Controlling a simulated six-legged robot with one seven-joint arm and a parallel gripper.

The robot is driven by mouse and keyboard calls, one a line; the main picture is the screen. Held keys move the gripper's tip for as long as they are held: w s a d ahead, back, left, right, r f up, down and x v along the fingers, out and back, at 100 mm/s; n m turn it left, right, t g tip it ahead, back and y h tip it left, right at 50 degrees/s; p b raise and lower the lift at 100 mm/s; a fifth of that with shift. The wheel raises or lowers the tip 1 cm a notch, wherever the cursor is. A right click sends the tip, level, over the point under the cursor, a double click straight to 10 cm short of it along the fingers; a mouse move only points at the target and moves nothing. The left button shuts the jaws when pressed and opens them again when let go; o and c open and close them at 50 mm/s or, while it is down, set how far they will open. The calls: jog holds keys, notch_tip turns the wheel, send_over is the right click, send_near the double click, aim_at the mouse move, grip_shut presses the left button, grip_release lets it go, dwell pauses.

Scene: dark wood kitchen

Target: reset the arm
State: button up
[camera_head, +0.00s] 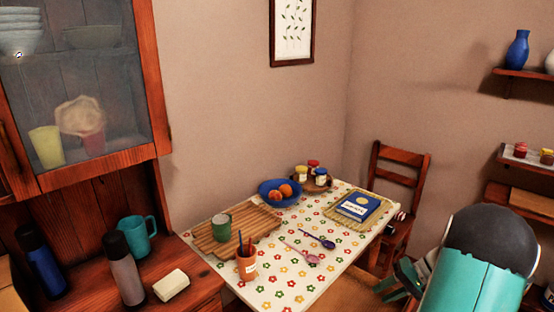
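My arm (470,270) shows at the lower right, with a dark rounded joint and a teal link. My gripper (402,278) seems to be the dark and teal part left of that link, partly hidden by it. It is near the right front edge of the table and the chair. Its fingers are too small and covered to tell whether they are open or shut. I see nothing held.
A table with a flowered cloth (285,283) holds a blue fruit bowl (268,195), jars, a book (358,207), spoons and cups. A wooden chair (400,160) stands behind. A cabinet (150,80) and counter with bottles are left. Wall shelves (525,73) are right.

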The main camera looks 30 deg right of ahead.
jog(key=w+a+r+n+g+h, duration=0.2)
jog(key=a+r, duration=0.5)
jog(key=a, duration=0.4)
jog(key=w+a+r+n+g+h, duration=0.25)
jog(key=a+r, duration=0.45)
jog(key=a, duration=0.4)
jog(key=s+a+r+n+t+h, duration=0.1)
jog(key=s+a+r+n+t, duration=0.1)
jog(key=a, duration=0.6)
jog(key=s+a+r+n+t+h, duration=0.1)
jog(key=s+a+r+t+h, duration=0.1)
jog(key=s+a, duration=0.5)
notch_tip(320, 180, up, 2)
jog(key=shift+a+r+n+t, duration=0.1)
jog(key=shift+a+n+t, duration=0.25)
jog(key=shift+a+t, duration=0.15)
jog(key=shift+s+d, duration=0.1)
